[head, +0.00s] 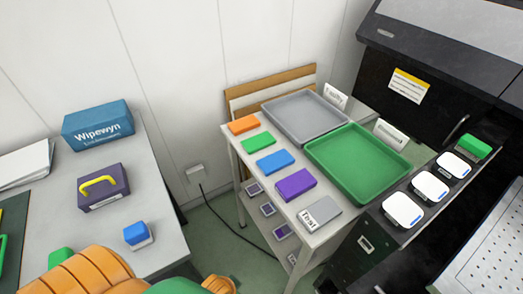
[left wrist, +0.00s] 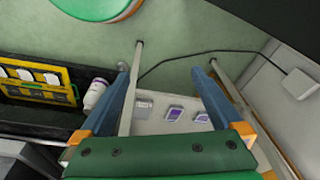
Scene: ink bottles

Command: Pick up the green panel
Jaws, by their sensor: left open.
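A flat green block (head: 258,142), which looks like the green panel, lies on the white cart (head: 322,226) between an orange block (head: 243,124) and a blue block (head: 275,161). Another small green piece (head: 474,147) sits at the far end of the black machine's ledge. My left gripper (left wrist: 160,76) is open and empty in the left wrist view, with the cart's lower shelf and floor beyond its fingers. No green block shows between them. In the head view my orange and green arm enters at the bottom left; its fingers are not clearly visible. My right gripper is not visible.
A purple block (head: 296,185) and grey block (head: 320,214) continue the row. A grey tray (head: 333,134) and green tray (head: 318,152) stand beside it. The black machine (head: 430,110) borders the right. The left table (head: 165,190) holds boxes. A cable (head: 232,228) crosses the floor gap.

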